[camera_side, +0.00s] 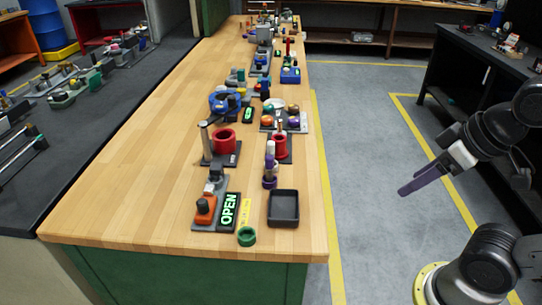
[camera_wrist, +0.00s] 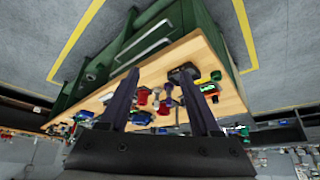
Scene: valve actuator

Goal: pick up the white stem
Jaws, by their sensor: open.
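A slim upright piece with a white upper part (camera_side: 270,148) stands on the wooden bench, above a purple part, in the side view. I take it for the white stem, but it is small and I cannot be sure. My gripper (camera_side: 405,190) hangs over the floor to the right of the bench, well apart from it. In the wrist view its two dark purple fingers (camera_wrist: 157,74) are spread wide with nothing between them up close. The bench parts show small and far off beyond them, so I cannot clearly single out the stem there.
The bench (camera_side: 140,190) also holds a black tray (camera_side: 284,208), a green ring (camera_side: 246,237), an OPEN sign (camera_side: 228,211), a red ring (camera_side: 224,140) beside a tall grey post (camera_side: 205,138), and a red flanged piece (camera_side: 281,146). Its left front is clear.

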